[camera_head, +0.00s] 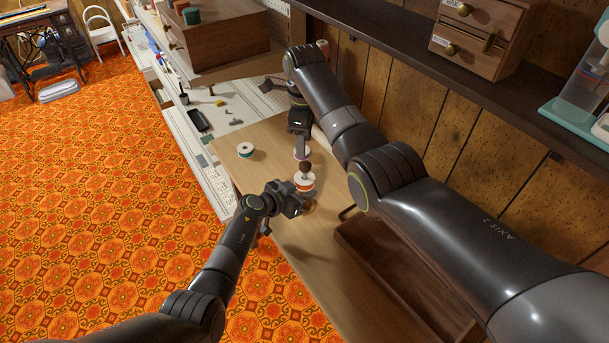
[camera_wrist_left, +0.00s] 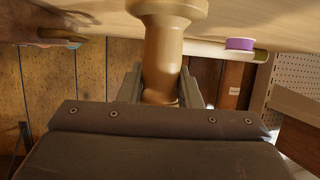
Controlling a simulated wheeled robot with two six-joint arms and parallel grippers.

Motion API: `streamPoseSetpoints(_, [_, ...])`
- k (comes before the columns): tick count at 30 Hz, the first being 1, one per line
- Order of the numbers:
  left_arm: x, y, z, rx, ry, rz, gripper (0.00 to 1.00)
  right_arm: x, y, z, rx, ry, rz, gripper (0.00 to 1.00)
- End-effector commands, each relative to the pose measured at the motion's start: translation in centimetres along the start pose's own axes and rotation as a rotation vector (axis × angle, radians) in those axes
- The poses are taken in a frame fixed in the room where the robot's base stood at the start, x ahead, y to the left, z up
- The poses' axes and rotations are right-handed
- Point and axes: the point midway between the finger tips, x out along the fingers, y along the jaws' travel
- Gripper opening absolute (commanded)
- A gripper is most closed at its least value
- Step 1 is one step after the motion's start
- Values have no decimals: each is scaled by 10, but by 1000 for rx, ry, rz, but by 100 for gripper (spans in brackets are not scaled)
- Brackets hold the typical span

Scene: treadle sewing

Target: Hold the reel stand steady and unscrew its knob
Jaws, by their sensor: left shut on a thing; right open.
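The reel stand stands on the wooden table (camera_head: 272,140), carrying an orange-and-white reel (camera_head: 305,184) with a dark round knob (camera_head: 305,167) on top. My left gripper (camera_head: 303,203) is at the stand's lower part. In the left wrist view, its jaws (camera_wrist_left: 160,88) are shut on the turned wooden stem of the reel stand (camera_wrist_left: 165,50). My right gripper (camera_head: 301,150) points down just behind the knob and appears apart from it. It is open; its fingertips are small and hard to make out. The stand's lower part is mostly hidden by my left gripper in the head view.
A purple-and-white reel (camera_head: 302,155) lies behind the stand, close to my right gripper; it also shows in the left wrist view (camera_wrist_left: 240,44). A teal-and-white reel (camera_head: 246,150) lies to the left. A wooden tray (camera_head: 385,270) and dark shelf (camera_head: 400,45) are at right.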

Motion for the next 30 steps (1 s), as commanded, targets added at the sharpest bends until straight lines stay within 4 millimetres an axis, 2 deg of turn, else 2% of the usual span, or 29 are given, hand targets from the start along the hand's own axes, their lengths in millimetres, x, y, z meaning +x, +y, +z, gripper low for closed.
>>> streamPoseSetpoints(9, [0,0,-1,1,1,0,0,-1,-5,-4,290,-11,19,47])
streamPoseSetpoints(14, [0,0,-1,1,2,0,0,4,-6,-4,350,-12,25,47])
streamPoseSetpoints(17, [0,0,-1,1,2,0,0,16,-5,-4,354,-12,26,47])
streamPoseSetpoints(24, [0,0,-1,1,2,0,0,56,-4,-4,353,-10,26,47])
streamPoseSetpoints(30, [0,0,-1,1,2,0,0,70,-4,-3,351,-12,25,47])
